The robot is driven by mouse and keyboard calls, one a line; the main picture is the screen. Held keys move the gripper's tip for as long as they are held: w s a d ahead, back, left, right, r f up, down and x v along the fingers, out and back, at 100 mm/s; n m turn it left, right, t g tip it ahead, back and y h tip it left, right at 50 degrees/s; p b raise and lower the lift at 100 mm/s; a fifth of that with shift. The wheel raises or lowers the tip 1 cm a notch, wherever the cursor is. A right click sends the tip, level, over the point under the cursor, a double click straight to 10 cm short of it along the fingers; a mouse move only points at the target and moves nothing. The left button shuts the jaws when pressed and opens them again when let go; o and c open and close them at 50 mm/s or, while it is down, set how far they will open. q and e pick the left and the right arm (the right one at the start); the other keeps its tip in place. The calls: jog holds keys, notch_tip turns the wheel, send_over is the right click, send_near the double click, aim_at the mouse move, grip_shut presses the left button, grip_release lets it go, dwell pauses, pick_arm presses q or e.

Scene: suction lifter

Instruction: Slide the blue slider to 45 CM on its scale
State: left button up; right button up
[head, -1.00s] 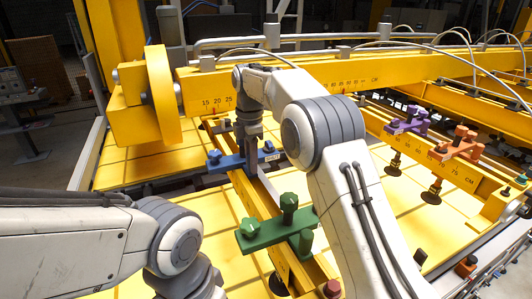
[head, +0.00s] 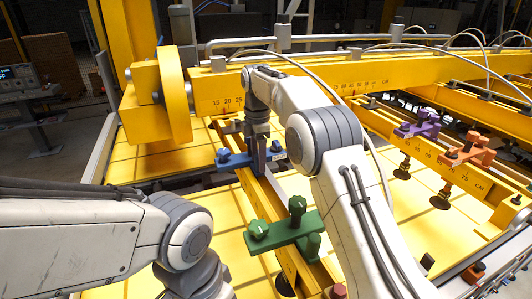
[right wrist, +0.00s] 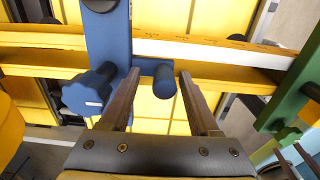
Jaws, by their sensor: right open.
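The blue slider (head: 232,160) sits across a yellow rail that runs toward me. In the right wrist view, its flat blue body (right wrist: 110,40) has a knob on the left and a short blue post (right wrist: 164,82) on the right. My right gripper (head: 262,168) points down at the slider's right part. Its two open fingers (right wrist: 158,85) stand on either side of the post, with gaps visible. Small scale marks (right wrist: 237,38) show along the rail, but I cannot read the slider's value. My left arm shows at left; its gripper is out of view.
A green slider (head: 285,232) sits nearer me on the same rail. Purple (head: 420,124) and orange (head: 468,150) sliders sit on another rail at right. A yellow crossbeam (head: 205,93) with scale numbers stands behind. Cables arch over the back.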

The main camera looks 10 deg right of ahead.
notch_tip(320, 180, up, 4)
jog(key=s+d+r+b, duration=0.5)
jog(key=s+d+r, duration=0.1)
jog(key=d, duration=0.3)
jog(key=shift+s+d+r+b, duration=0.3)
jog(key=shift+r, duration=0.25)
